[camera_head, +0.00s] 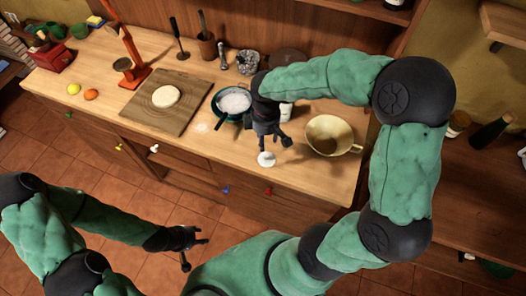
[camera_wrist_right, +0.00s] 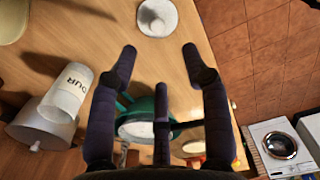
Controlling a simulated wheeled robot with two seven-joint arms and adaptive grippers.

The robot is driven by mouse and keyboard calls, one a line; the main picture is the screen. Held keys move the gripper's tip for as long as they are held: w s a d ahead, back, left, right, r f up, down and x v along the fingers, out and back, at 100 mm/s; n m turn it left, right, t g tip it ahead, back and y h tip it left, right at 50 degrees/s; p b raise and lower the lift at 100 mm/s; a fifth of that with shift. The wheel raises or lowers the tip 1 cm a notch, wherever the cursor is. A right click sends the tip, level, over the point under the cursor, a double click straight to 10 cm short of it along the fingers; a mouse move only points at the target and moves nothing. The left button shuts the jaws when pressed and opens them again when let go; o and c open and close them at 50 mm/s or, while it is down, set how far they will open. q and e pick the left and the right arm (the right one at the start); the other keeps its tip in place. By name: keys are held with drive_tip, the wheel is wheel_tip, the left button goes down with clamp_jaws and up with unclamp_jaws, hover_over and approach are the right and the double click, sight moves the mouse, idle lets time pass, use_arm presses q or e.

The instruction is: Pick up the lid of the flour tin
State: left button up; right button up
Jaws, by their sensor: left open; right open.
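The lid, a small white disc with a knob (camera_head: 266,159), lies on the wooden counter near its front edge. It also shows at the top of the right wrist view (camera_wrist_right: 157,17), just beyond the fingertips. The white flour tin (camera_head: 286,112) stands behind my right gripper, partly hidden; its lettering shows in the right wrist view (camera_wrist_right: 68,92). My right gripper (camera_head: 276,145) is open and empty, pointing down above the counter just behind the lid, apart from it. My left gripper (camera_head: 195,252) is open and empty, low in front of the counter.
A teal bowl of white powder (camera_head: 234,101) stands left of my right gripper, and a wide cream bowl (camera_head: 329,137) stands right of it. A wooden board (camera_head: 150,108) with dough (camera_head: 166,96) lies further left. The front strip of counter left of the lid is mostly clear.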

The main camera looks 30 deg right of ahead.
drive_tip(key=b, duration=0.1)
hover_over(267, 155)
drive_tip(key=f, duration=0.5)
drive_tip(key=shift+a+f, duration=0.2)
drive_tip(key=shift+f, duration=0.2)
wheel_tip(267, 155, down, 5)
drive_tip(key=shift+w+d+r+b, duration=0.1)
drive_tip(key=shift+d+r+b, duration=0.05)
drive_tip(key=shift+b, duration=0.7)
clamp_jaws()
